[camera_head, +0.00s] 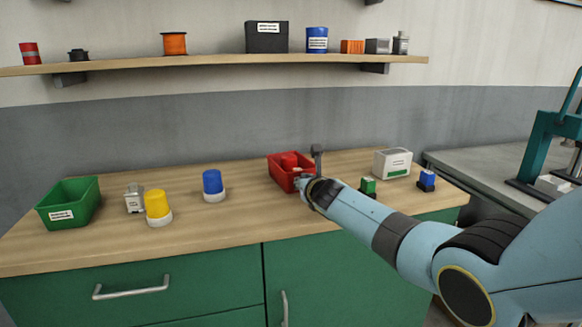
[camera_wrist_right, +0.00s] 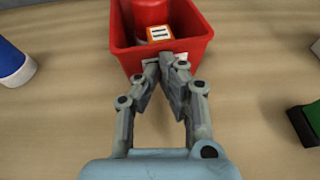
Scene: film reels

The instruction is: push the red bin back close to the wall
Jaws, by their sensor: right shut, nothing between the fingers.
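The red bin (camera_head: 281,178) stands on the wooden counter, right of the blue-topped cylinder and a little in front of the wall. My right gripper (camera_head: 304,181) is at the bin's front side, partly hidden behind my own arm in the head view. In the right wrist view the red bin (camera_wrist_right: 197,48) holds a red round object and a small orange-and-white box. There my right gripper (camera_wrist_right: 161,66) is shut with its fingertips at the bin's near wall; they look close to or touching it. My left gripper is not in view.
A blue-topped cylinder (camera_head: 213,186) stands left of the bin, with a yellow-topped one (camera_head: 158,208) and a green bin (camera_head: 68,204) further left. A white box (camera_head: 392,163) and a green block (camera_head: 368,187) stand to the right. The grey wall (camera_head: 200,125) is behind; a shelf (camera_head: 215,63) hangs above.

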